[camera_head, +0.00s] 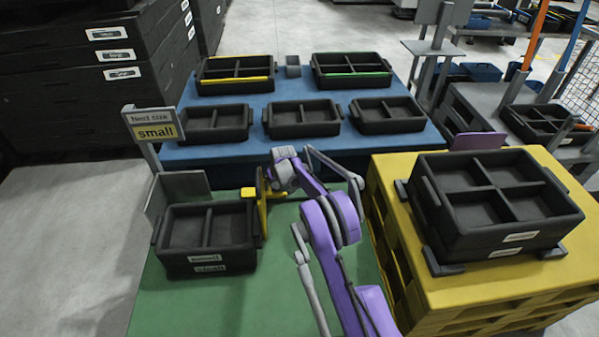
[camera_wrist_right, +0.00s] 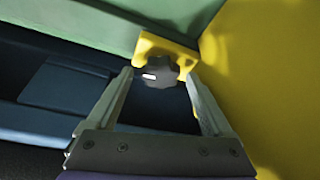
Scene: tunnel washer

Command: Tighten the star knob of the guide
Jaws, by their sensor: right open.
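The star knob (camera_wrist_right: 157,72) is dark and lobed with a small white mark. It sits on a yellow bracket (camera_wrist_right: 150,44) beside a large yellow plate (camera_wrist_right: 265,80) of the guide. In the wrist view my right gripper is open, with one finger on each side of the knob; I cannot tell whether they touch it. In the head view the yellow guide (camera_head: 261,203) stands at the right side of the small black crate on the green table. My right gripper (camera_head: 270,180) is at the guide and hides the knob there. My left gripper is not in view.
Several black trays stand on the blue table (camera_head: 215,152) behind. A yellow pallet stack (camera_head: 400,215) with black crates stands at the right.

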